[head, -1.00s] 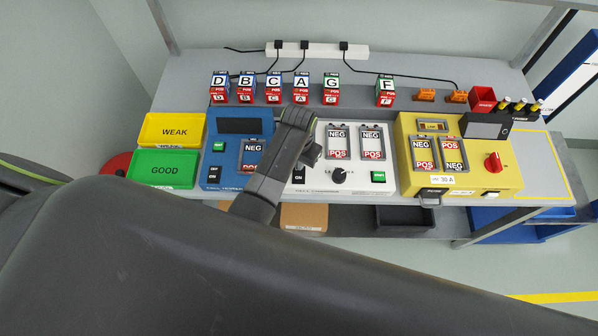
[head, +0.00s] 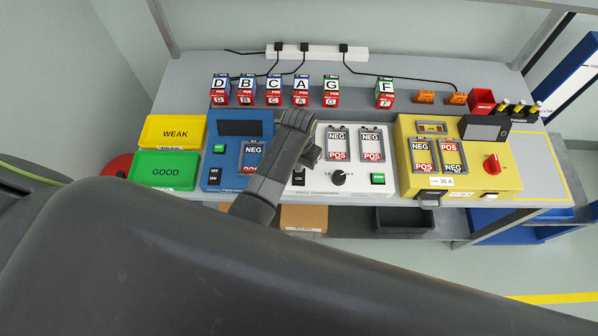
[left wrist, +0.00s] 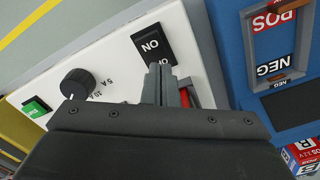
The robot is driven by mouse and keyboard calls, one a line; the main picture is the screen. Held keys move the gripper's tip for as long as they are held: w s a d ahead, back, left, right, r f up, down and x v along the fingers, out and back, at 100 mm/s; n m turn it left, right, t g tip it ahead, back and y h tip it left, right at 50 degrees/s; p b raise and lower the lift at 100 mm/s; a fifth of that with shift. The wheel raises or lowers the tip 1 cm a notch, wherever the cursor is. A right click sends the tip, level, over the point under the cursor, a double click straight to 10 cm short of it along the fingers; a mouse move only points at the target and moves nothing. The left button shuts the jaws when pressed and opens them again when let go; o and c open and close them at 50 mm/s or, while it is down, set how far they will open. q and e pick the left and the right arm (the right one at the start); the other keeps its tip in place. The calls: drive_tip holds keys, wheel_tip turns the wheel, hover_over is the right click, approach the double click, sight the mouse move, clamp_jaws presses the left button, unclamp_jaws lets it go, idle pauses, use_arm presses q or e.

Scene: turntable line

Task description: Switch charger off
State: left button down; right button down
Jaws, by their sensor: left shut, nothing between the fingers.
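The white charger (head: 355,182) stands mid-bench, with two battery cells in its slots, a black knob (head: 339,177) and a green button (head: 378,178). Its black rocker switch (head: 298,177) is at the left of its front, beside my left arm. In the head view the gripper (head: 311,157) hangs over the charger's left part.
A blue tester (head: 226,170) stands close left of the charger, and a yellow unit (head: 405,150) with a red knob (head: 492,164) close right. Lettered batteries stand behind. A yellow WEAK tray (head: 150,133) and a green GOOD tray (head: 150,173) are at the left.

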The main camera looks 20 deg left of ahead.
use_arm(q)
drive_tip(key=shift+r+p, duration=0.3)
drive_tip(key=shift+r, duration=0.35)
wheel_tip(320, 180, up, 4)
drive_tip(key=shift+r, duration=0.25)
use_arm(e)
drive_tip(key=shift+a+r, duration=0.1)
drive_tip(key=shift+r, duration=0.4)
